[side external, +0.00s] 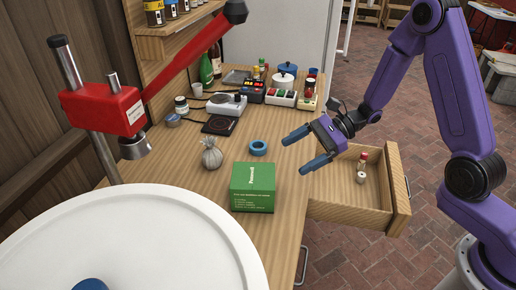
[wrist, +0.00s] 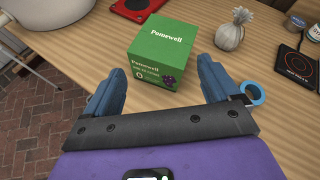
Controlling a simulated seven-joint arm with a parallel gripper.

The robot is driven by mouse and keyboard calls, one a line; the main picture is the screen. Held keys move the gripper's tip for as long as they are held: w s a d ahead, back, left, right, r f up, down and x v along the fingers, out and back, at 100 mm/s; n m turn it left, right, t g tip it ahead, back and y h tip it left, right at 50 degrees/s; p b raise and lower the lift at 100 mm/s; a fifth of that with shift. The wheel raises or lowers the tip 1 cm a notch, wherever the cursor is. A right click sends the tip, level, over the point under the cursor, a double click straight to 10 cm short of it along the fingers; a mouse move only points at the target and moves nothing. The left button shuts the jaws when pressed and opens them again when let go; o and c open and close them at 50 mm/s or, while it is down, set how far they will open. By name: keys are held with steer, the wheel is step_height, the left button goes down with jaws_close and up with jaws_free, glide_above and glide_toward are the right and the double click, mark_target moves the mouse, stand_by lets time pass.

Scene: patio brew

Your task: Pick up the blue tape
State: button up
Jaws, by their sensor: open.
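The blue tape (side external: 259,147) is a small ring lying flat on the wooden counter, behind the green box in the side view. In the wrist view the tape (wrist: 256,93) shows at the right, just outside my right-hand finger, which hides part of it. My gripper (side external: 308,148) is open and empty, above the counter's right edge and to the right of the tape in the side view. In the wrist view my gripper's blue fingers (wrist: 162,88) are spread wide, with the green box beyond the gap between them.
The green box (side external: 253,188) stands in front of the tape, and a small tied sack (side external: 212,155) is left of it. A black hot plate (side external: 219,125) lies behind. An open drawer (side external: 338,206) holding small bottles sticks out below my gripper. Counter right of the tape is bare.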

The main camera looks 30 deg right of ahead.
steer(key=w+d+f+m+t+h, duration=0.2)
steer(key=w+d+f+m+t, duration=0.1)
steer(key=w+d+m+t, duration=0.25)
steer(key=m+t+h, duration=0.2)
steer(key=m, duration=0.3)
glide_toward(262, 146)
steer(key=a, duration=0.1)
steer(key=w+a, duration=0.1)
steer(key=a, duration=0.1)
steer(key=shift+w+a+f+n, duration=0.25)
steer(key=shift+w+f, duration=0.05)
steer(key=shift+w, duration=0.05)
steer(key=shift+x, duration=2.65)
steer(key=shift+r, duration=0.15)
steer(key=shift+c, duration=0.3)
steer(key=c, duration=1.1)
